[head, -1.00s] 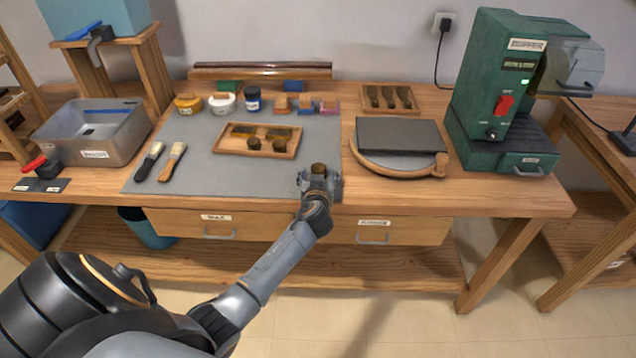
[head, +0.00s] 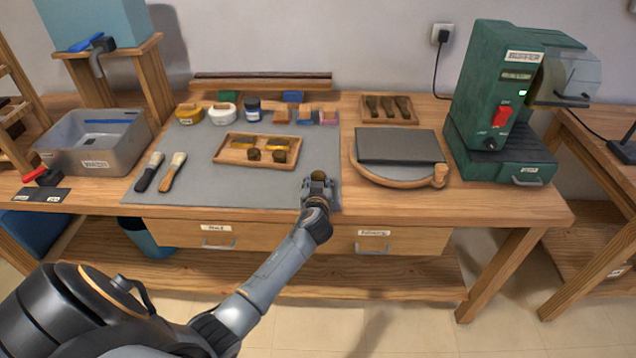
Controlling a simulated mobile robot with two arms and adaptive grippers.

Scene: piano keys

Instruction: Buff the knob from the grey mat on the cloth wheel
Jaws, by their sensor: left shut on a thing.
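My left gripper (head: 318,186) is shut on a small dark brass knob (head: 318,175) at the right front corner of the grey mat (head: 215,195). I cannot tell whether the knob touches the mat. A wooden tray (head: 228,157) on the mat holds two more knobs (head: 266,155) and some flat brass pieces. The cloth wheel (head: 550,78) shows partly behind a clear guard on the green buffer machine (head: 500,80) at the right. A green light shows on the machine, above its red switch (head: 501,115). My right gripper is out of view.
A round wooden board with a dark slab (head: 398,145) lies between the mat and the machine. Two brushes (head: 172,172) lie on the mat's left. Jars and blocks line the back. A metal basin (head: 100,150) stands at the left. The bench front right of my gripper is clear.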

